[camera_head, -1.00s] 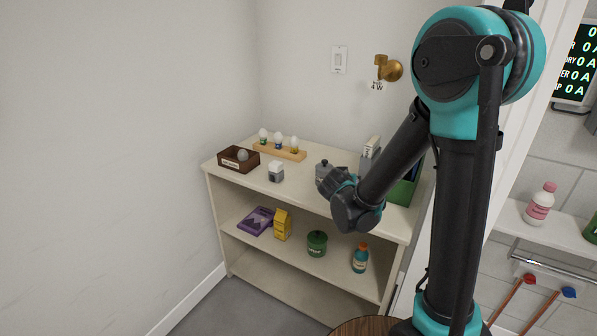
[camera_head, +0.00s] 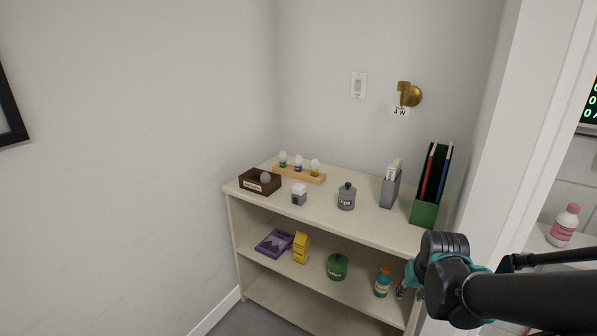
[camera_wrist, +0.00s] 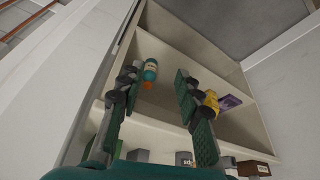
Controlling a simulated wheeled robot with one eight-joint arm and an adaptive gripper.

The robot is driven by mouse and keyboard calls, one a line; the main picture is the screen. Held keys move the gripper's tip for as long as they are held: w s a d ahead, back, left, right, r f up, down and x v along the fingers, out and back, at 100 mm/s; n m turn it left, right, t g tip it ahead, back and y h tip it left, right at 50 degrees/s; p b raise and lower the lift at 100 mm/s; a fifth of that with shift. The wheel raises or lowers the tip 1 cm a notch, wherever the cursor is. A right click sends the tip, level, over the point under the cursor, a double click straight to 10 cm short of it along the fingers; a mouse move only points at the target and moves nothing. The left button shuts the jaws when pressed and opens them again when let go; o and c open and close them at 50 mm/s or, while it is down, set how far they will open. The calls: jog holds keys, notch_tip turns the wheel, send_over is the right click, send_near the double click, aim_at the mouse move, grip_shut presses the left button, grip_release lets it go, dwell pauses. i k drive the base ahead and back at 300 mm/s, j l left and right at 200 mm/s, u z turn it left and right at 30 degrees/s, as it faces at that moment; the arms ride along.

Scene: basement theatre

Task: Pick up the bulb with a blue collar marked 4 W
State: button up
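The bulb with a blue collar (camera_head: 298,163) stands upright in the middle of a wooden holder (camera_head: 313,178) on the shelf's top, in the head view. A bulb with a green collar (camera_head: 283,159) stands left of it and one with a yellow collar (camera_head: 315,168) right of it. Any marking on the bulbs is too small to read. My gripper (camera_wrist: 158,82) is open and empty in the wrist view, fingers spread wide. In the head view it is low at the right, by the shelf's right side, well away from the bulbs and mostly hidden by my arm.
A brown box (camera_head: 260,182) with a pale bulb, a small white-and-grey item (camera_head: 299,195), a grey jar (camera_head: 346,197), a grey holder (camera_head: 390,188) and a green file holder (camera_head: 425,212) share the shelf top. A brass wall lamp (camera_head: 408,94) hangs above a "4W" label.

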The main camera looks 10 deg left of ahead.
aim_at(297, 160)
jog(key=i+j, duration=0.1)
jog(key=j, duration=0.45)
jog(key=i+j+z, duration=0.1)
jog(key=j, duration=0.5)
jog(key=i+j, duration=0.1)
jog(key=j, duration=0.45)
jog(key=i+j, duration=0.1)
jog(key=j, duration=0.5)
jog(key=i+j+z, duration=0.1)
jog(key=j, duration=0.5)
